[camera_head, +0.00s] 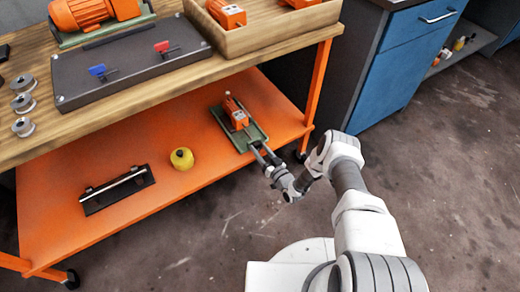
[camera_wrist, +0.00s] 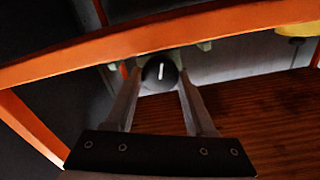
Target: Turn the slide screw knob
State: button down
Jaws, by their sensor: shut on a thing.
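The slide screw unit, with its green base plate (camera_head: 230,138) and orange block (camera_head: 236,114), sits on the orange lower shelf near its right end. Its knob (camera_wrist: 159,72) is round and black with a white line that looks nearly upright in the wrist view. My gripper (camera_head: 264,153) reaches in at the front end of the unit. In the wrist view, the two fingers of my gripper (camera_wrist: 160,85) stand on either side of the knob and are shut on it. The knob is hidden in the head view.
A yellow round thing (camera_head: 182,158) and a black plate with a rod (camera_head: 118,190) lie on the lower shelf (camera_head: 75,235). The wooden tabletop (camera_head: 140,105) overhangs this shelf. An orange leg (camera_head: 317,80) stands at the right. The floor in front is clear.

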dwell(0.4)
jog(key=shift+c, duration=1.2)
grip_release()
jog(key=shift+s+d, duration=0.1)
jog(key=shift+s, duration=0.05)
